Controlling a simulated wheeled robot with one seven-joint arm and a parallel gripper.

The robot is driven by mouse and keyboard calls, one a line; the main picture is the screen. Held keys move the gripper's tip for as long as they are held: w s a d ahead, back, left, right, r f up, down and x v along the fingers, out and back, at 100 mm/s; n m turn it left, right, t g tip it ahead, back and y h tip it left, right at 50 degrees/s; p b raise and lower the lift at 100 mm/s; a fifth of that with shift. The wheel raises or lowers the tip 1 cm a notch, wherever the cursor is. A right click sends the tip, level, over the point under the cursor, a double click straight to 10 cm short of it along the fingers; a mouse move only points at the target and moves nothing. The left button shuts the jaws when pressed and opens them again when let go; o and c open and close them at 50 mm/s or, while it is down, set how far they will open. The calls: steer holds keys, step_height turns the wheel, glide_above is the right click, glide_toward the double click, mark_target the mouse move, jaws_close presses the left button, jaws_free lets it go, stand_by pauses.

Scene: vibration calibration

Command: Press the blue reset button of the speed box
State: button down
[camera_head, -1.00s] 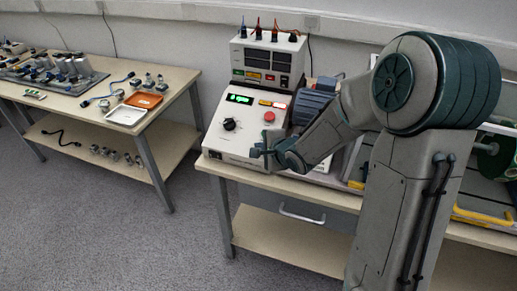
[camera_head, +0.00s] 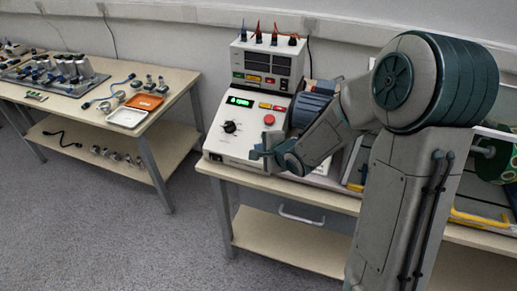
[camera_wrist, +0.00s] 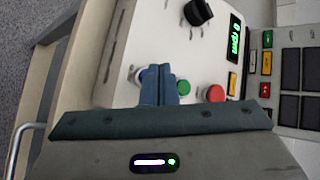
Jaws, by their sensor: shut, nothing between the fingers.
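The speed box (camera_head: 222,140) is a white sloped panel with a lit green display (camera_head: 239,101), a black knob (camera_head: 230,127) and a red button (camera_head: 269,119). In the wrist view its display (camera_wrist: 234,42) reads 0 rpm. The blue reset button (camera_wrist: 142,73) shows only in part there, just left of my fingertips and partly hidden by them. I cannot tell whether they touch it. A green button (camera_wrist: 183,88) lies right of the fingers. My gripper (camera_wrist: 158,70) is shut and empty, with its tips close to the panel. In the head view it (camera_head: 256,153) is at the panel's lower right.
A unit with dark displays and coloured buttons (camera_head: 267,66) stands on the back of the speed box, with plugs on top. A motor (camera_head: 310,104) is right of it. Another table (camera_head: 175,90) with trays and parts stands at left.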

steer(key=shift+r, duration=0.1)
steer(key=r+p, duration=0.1)
steer(key=s+r+p, duration=0.1)
steer(key=r+p, duration=0.1)
steer(key=s+r+p, duration=0.1)
steer(key=shift+a+r, duration=0.25)
steer(key=shift+a, duration=0.15)
stand_by(0.3)
stand_by(0.4)
